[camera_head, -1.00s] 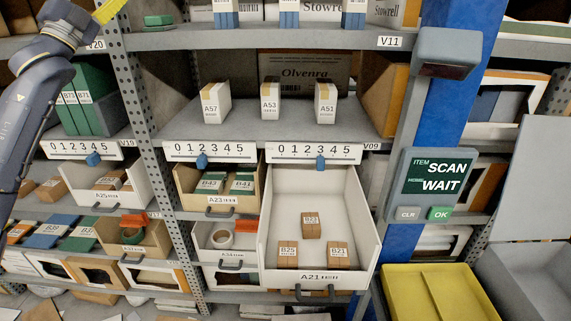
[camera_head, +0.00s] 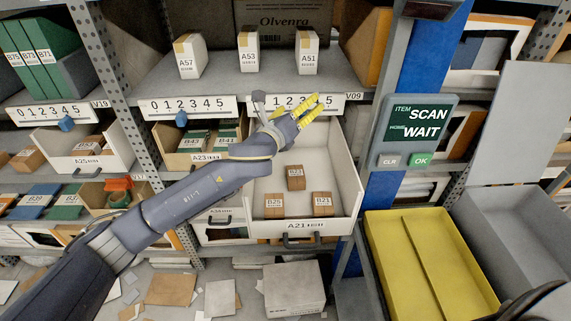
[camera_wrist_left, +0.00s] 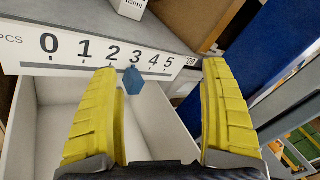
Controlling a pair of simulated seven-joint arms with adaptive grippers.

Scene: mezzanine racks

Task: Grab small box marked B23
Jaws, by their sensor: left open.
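The small brown box marked B23 (camera_head: 295,183) stands in the open white drawer A21 (camera_head: 346,190), behind the boxes B25 (camera_head: 274,205) and B21 (camera_head: 322,204). My left gripper (camera_head: 319,104) is open, with yellow fingers. It is near the drawer's back, by the number strip, above and beyond B23 in the picture. In the left wrist view, the open, empty fingers (camera_wrist_left: 160,75) frame the strip with its blue slider (camera_wrist_left: 134,82) and the white drawer interior. B23 is not visible there. My right gripper is not in view.
A blue post (camera_head: 399,115) with a SCAN/WAIT panel (camera_head: 420,131) stands right of the drawer. A yellow tray (camera_head: 387,260) and a grey bin (camera_head: 520,223) are at lower right. Small white boxes A57 (camera_head: 189,56), A53 (camera_head: 248,50) and A51 (camera_head: 307,52) stand on the shelf above.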

